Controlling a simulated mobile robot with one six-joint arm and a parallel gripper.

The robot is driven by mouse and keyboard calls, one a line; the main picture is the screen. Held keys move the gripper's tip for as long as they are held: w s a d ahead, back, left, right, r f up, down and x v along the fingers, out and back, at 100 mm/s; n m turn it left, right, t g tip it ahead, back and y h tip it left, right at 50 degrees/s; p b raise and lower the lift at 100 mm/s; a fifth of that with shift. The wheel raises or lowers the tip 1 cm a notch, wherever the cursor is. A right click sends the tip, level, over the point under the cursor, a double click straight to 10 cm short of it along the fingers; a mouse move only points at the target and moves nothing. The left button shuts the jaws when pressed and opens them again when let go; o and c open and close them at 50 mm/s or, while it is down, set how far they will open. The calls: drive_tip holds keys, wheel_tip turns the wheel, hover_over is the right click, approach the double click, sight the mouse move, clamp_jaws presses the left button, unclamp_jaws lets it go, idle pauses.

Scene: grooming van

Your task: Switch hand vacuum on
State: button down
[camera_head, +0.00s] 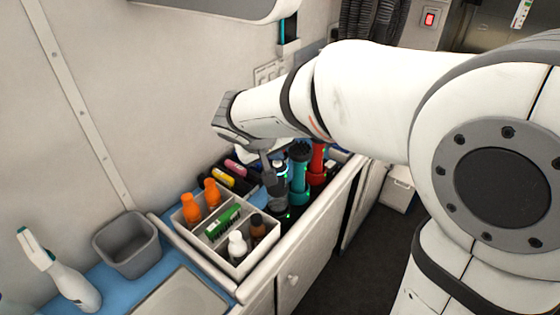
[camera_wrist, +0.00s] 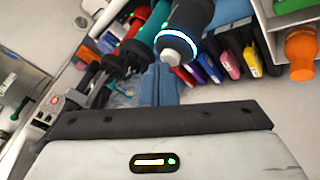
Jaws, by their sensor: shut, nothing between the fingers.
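Several upright cylindrical hand-held devices stand together on the counter, and I cannot tell for certain which is the hand vacuum. One is dark blue with a lit ring and a pale round end (camera_wrist: 180,45), close beyond my fingertips in the wrist view. A teal one (camera_head: 299,172) and a red one (camera_head: 317,163) stand beside it; the wrist view also shows the teal body (camera_wrist: 150,28) and the red body (camera_wrist: 133,22). My gripper (camera_head: 268,170) is shut and empty, pointing down among them. Its fingers (camera_wrist: 160,72) hide part of the group, and contact cannot be judged.
The wall is close behind.

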sight(276, 164)
drive_tip(key=shift+r, duration=0.45)
drive_tip(key=shift+r, duration=0.1)
wheel_tip(276, 164, up, 6)
drive_tip(key=p, duration=0.3)
idle(0.5)
drive_tip(key=s+d+f+m+g+y, duration=0.1)
drive_tip(key=s+d+f+g, duration=0.1)
drive_tip(key=s+d, duration=0.5)
drive_tip(key=s+d+f+m+g+y, duration=0.1)
drive_tip(key=s+d+f, duration=0.3)
drive_tip(key=s+d, duration=0.4)
drive_tip(key=s+m+y, duration=0.1)
drive_tip(key=s, duration=0.2)
drive_tip(key=shift+s+g, duration=0.35)
drive_tip(key=shift+g, duration=0.05)
